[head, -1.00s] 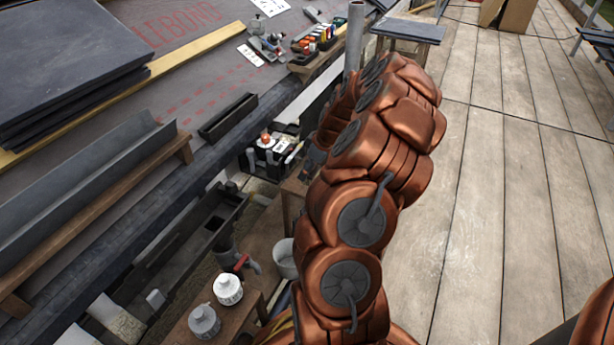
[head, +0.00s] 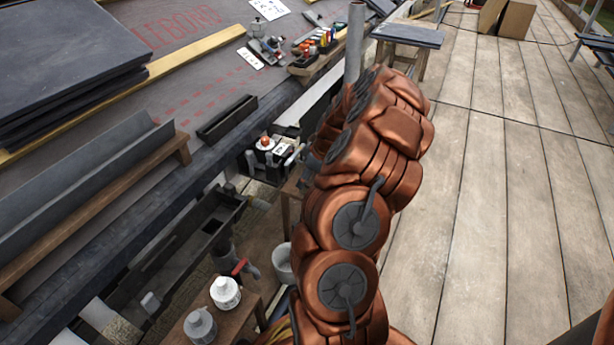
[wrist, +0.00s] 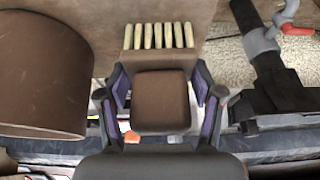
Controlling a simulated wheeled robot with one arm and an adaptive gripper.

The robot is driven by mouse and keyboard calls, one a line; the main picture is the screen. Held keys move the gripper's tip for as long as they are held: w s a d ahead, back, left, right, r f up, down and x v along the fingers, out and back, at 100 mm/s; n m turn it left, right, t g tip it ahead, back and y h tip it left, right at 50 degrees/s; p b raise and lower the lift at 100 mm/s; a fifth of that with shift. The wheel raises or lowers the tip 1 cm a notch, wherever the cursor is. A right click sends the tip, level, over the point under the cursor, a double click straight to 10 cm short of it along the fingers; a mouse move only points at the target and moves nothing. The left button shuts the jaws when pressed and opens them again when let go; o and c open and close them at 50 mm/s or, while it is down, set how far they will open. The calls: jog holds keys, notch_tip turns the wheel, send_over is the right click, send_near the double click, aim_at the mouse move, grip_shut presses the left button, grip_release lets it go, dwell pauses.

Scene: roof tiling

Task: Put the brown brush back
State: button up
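The brown brush (wrist: 162,101) is centred in the wrist view. Its squarish brown body faces me, with a row of several cream bristle tufts at its far end. My gripper (wrist: 161,88) has one purple-padded finger on each side of the brush. A narrow gap shows between each pad and the brown body, so the fingers look open around it. In the head view my copper-coloured arm hides the gripper and the brush.
A large brown rounded container (wrist: 42,75) stands close left of the gripper. A dark pipe fitting with a red handle (wrist: 297,29) is at right. In the head view, white pots (head: 225,292) stand on a low wooden bench, and open plank floor (head: 500,200) lies right.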

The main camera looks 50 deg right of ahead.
jog(key=o, duration=0.4)
jog(key=shift+o, duration=0.2)
jog(key=p+v, duration=0.5)
jog(key=v, duration=0.7)
jog(key=a+r+n+g+y, duration=0.15)
jog(key=a+r, duration=0.25)
jog(key=a, duration=0.9)
jog(key=a+r+m+g, duration=0.15)
jog(key=a+r, duration=0.25)
jog(key=a, duration=1)
jog(key=s+a+r+g, duration=0.1)
jog(key=s+a+g, duration=0.1)
jog(key=s+a, duration=0.75)
jog(key=s+a+m+g+h, duration=0.2)
jog(key=s+a+m, duration=0.1)
jog(key=s, duration=1.1)
jog(key=shift+s+a+f+g+h, duration=0.25)
jog(key=shift+a+g+h, duration=0.1)
jog(key=shift+a+g, duration=0.1)
